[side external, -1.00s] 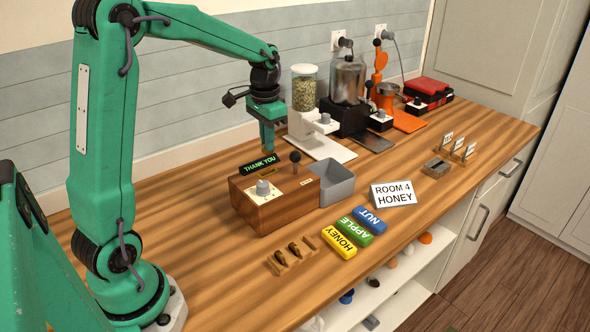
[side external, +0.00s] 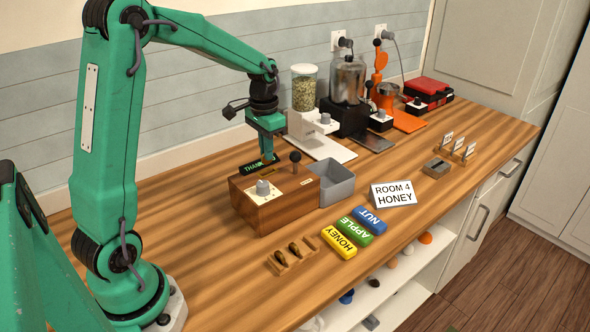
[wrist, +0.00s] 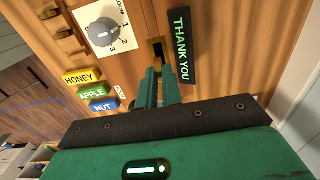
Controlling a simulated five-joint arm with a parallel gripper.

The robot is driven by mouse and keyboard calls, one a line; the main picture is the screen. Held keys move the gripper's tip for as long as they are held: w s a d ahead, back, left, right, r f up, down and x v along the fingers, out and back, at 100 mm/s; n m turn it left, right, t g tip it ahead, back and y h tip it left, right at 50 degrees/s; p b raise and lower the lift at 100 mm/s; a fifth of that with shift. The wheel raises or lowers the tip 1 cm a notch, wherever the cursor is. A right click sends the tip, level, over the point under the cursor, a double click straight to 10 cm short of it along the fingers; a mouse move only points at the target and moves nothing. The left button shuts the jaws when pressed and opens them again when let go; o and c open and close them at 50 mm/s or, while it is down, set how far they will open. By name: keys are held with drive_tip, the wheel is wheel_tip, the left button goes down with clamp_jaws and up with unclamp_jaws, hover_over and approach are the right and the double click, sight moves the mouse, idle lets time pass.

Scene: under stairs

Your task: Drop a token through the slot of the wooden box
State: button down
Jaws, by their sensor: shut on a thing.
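The wooden box (side external: 272,208) stands on the counter with a dial, a black-knobbed lever and a sign (side external: 252,167) reading THANK YOU, which also shows in the wrist view (wrist: 181,47). In the wrist view the brass-edged slot (wrist: 157,49) lies just beyond my fingertips. My gripper (side external: 267,157) is over the back of the box, pointing down, with its fingers (wrist: 159,84) close together on a token. The token itself is hidden between them. A wooden rack (side external: 292,258) in front of the box holds two dark tokens; its right place looks empty.
A grey bin (side external: 335,183) adjoins the box's right side. Yellow HONEY (side external: 339,241), green APPLE (side external: 355,231) and blue NUT (side external: 370,218) blocks lie in front, near a ROOM 4 HONEY sign (side external: 393,193). Dispensers and appliances stand at the back right.

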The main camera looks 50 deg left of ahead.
sight(267, 163)
drive_tip(key=shift+f, duration=0.8)
drive_tip(key=shift+f, duration=1.1)
idle(1.6)
drive_tip(key=c, duration=1.5)
unclamp_jaws()
drive_tip(key=shift+o, duration=0.5)
drive_tip(key=o, duration=0.4)
drive_tip(key=shift+r, duration=0.1)
